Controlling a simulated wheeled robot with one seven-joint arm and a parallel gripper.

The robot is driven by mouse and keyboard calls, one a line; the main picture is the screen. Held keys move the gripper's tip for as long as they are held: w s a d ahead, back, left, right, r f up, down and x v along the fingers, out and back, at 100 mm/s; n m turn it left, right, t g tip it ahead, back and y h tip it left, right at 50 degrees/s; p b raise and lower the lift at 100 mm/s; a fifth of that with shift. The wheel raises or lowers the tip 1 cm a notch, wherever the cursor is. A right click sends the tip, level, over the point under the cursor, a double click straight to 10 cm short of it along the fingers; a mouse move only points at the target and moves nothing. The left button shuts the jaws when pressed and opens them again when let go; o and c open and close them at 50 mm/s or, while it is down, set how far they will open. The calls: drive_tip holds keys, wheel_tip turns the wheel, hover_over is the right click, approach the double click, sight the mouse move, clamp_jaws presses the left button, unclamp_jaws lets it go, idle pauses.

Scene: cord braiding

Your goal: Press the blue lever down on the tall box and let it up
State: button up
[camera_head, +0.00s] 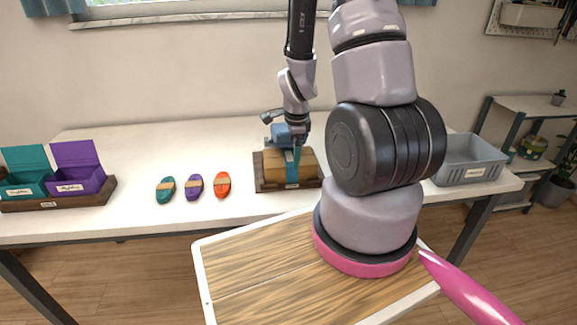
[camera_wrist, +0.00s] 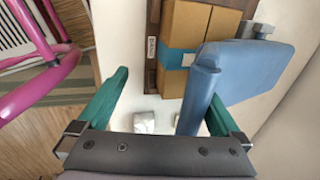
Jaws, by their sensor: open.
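The tall box (camera_head: 272,180) is brown with a blue band, and it stands on a dark base near the table's front edge. It also shows in the wrist view (camera_wrist: 186,25), at the top. The blue lever (camera_head: 281,131) shows at the box's top, partly behind my gripper. In the wrist view the blue lever (camera_wrist: 245,70) is a broad slab with a rounded edge, and it overlaps my right finger. My gripper (camera_head: 297,154) is over the box, pointing down. In the wrist view its green fingers (camera_wrist: 168,88) are spread with no object clamped. I cannot tell whether the right finger touches the lever.
Teal, purple and orange cord bundles (camera_head: 194,187) lie on the white table (camera_head: 120,212) left of the box. Open teal and purple boxes (camera_head: 76,180) stand at far left. A grey bin (camera_head: 470,160) stands at right. My arm hides the table between box and bin.

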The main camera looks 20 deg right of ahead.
drive_tip(key=w+v, duration=0.2)
drive_tip(key=v, duration=0.8)
drive_tip(key=shift+d+r, duration=0.3)
drive_tip(key=shift+r, duration=0.4)
drive_tip(key=s+a+r+n+t+y, duration=0.1)
drive_tip(key=s+r+n, duration=0.3)
drive_tip(key=r, duration=0.4)
drive_tip(key=s+a+r+n+t+y, duration=0.1)
drive_tip(key=s+a+r+n+t, duration=0.1)
drive_tip(key=s+a+r+n, duration=0.2)
drive_tip(key=s+a+r+n+t, duration=0.1)
drive_tip(key=s+a+r+n, duration=0.2)
drive_tip(key=r+n, duration=0.6)
wheel_tip(320, 180, up, 4)
drive_tip(key=shift+s+r+t+y, duration=0.3)
drive_tip(key=shift+s+y, duration=0.1)
drive_tip(key=shift+s, duration=0.6)
